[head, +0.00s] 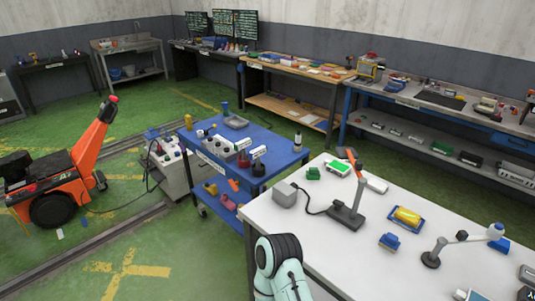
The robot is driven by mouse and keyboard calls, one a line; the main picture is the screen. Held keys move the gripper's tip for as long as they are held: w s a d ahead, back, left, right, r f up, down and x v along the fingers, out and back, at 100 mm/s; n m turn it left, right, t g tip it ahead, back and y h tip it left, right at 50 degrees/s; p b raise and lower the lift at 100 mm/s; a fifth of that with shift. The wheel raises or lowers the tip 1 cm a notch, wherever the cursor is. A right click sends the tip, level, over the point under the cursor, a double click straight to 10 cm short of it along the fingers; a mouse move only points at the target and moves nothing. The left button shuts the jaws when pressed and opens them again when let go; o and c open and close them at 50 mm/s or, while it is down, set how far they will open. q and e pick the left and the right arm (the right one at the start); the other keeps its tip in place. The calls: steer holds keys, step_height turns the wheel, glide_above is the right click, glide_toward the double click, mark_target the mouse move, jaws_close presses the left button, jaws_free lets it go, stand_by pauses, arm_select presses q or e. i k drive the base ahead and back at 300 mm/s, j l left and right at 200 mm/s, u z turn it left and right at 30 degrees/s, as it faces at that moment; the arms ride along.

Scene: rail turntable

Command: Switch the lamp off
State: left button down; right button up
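A jointed desk lamp (439,249) appears to stand on the white table (330,266) at the right. It has a dark round base, a thin pale arm with a dark joint, and a whitish head at the upper right end. I cannot tell whether it is lit, and no switch can be made out. Part of one of my arms shows at the bottom centre, in front of the white table's left edge. Neither of my grippers is in view.
A dark base with an orange-topped lever (346,216) is cabled to a grey box (285,195) on the white table. A yellow item in a blue tray (421,224) and a blue block (389,241) lie nearby. A blue cart (283,165) stands behind left. Green floor at left is partly clear.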

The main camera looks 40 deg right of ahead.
mark_target(339, 203)
steer(key=i+z, duration=0.2)
steer(key=i, duration=0.9)
steer(key=u, duration=8.25)
steer(key=i+j, duration=0.1)
